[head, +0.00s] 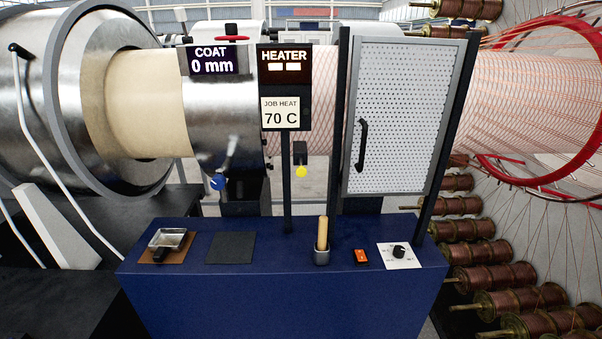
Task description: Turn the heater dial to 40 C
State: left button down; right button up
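The heater dial is a small black knob (399,251) on a white plate (407,263) at the right end of the blue bench top. Marks around the knob are too small to read, so its setting cannot be told. The heater display (284,67) above shows two lit dashes and no number. A job heat card (281,113) under it reads 70 C, which differs from the 40 C of the task. Neither of my grippers is in view.
On the blue bench (285,235) are an orange switch (361,257), a wooden handle (322,233) in a cup, a dark pad (231,248) and a metal pan (168,240). A perforated guard door (399,115) stands behind the dial. Copper spools (497,277) lie to the right.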

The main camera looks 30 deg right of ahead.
aim_at(399, 251)
jog(key=z, duration=1.9)
